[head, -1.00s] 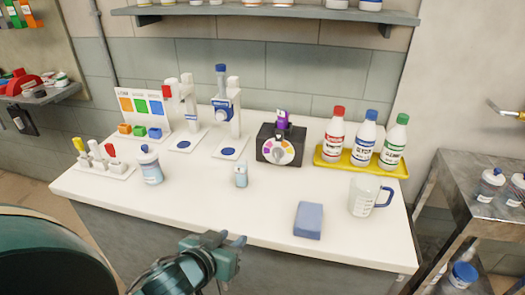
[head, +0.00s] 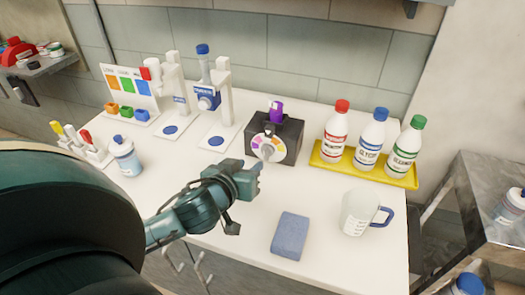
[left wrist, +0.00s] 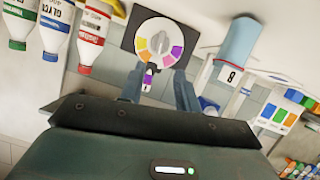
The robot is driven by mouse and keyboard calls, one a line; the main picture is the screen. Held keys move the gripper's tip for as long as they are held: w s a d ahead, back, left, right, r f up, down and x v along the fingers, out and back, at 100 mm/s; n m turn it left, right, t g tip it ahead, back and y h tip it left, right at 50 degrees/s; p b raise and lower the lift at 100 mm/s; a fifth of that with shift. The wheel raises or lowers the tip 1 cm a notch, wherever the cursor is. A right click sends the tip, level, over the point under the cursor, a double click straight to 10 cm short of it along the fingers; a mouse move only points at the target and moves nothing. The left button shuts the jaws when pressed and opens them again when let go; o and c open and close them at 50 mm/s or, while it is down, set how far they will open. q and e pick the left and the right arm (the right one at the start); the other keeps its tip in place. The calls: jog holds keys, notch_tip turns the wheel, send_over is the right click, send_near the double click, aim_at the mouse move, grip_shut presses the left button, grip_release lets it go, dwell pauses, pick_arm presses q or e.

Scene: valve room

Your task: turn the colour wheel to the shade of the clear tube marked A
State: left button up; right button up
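The colour wheel (head: 268,148), a pale dial with coloured segments and a grey knob, is on the front of a black box (head: 290,140); it shows in the left wrist view (left wrist: 160,42). A purple tube (head: 276,112) stands in the box top; its white label is unreadable. My right gripper is not in view.
A yellow tray (head: 362,170) with three capped bottles stands right of the box. A measuring jug (head: 358,212) and a blue sponge (head: 290,236) are nearer the front. White stands (head: 217,135) and a blue-capped bottle (head: 126,156) are left.

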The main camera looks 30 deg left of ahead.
aim_at(264, 153)
pick_arm(q)
jog(key=x, duration=0.9)
jog(key=shift+w+p, duration=0.1)
jog(key=shift+p, duration=0.3)
jog(key=shift+c, duration=0.4)
grip_shut()
